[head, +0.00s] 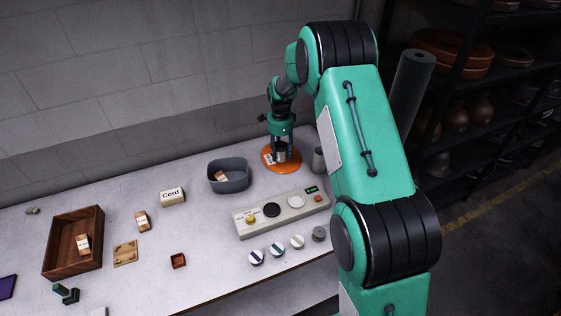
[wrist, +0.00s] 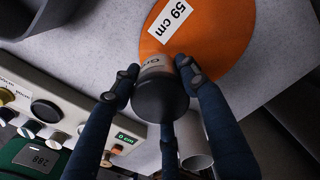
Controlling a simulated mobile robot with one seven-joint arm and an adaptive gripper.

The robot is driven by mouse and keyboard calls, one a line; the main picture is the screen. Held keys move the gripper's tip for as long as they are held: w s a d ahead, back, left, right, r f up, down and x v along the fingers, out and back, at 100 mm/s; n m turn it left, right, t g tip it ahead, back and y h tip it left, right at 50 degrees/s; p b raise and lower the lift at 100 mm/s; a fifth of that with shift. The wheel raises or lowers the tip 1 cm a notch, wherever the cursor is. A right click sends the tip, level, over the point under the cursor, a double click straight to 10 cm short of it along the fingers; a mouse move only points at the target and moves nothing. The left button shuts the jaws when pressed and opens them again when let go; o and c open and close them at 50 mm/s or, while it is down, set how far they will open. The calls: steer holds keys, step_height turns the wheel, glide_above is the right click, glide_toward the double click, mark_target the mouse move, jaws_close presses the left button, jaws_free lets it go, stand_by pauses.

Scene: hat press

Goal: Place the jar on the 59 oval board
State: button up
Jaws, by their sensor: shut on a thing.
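The 59 oval board is an orange oval (head: 291,166) with a white "59 cm" label, lying at the back right of the table. It also fills the top of the wrist view (wrist: 225,35). My gripper (head: 280,147) is over the board, pointing down. In the wrist view my gripper's fingers (wrist: 160,72) close around the jar (wrist: 160,96), which has a dark round end and a pale label, partly hidden. The jar is over or at the board's edge in that view. I cannot tell whether it touches the board.
A grey bin (head: 229,185) holding a small box stands left of the board. A grey cup (head: 318,160) stands close at its right. A control panel (head: 281,211) with knobs lies in front. A wooden tray (head: 58,254) is far left.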

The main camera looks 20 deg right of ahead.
mark_target(281, 145)
steer(key=shift+f+b, duration=0.5)
steer(key=shift+f, duration=1.95)
steer(key=shift+f, duration=0.15)
steer(key=o, duration=1.3)
step_height(281, 145, up, 12)
steer(key=shift+r+p, duration=0.1)
steer(key=shift+p, duration=1.1)
steer(key=shift+r, duration=0.1)
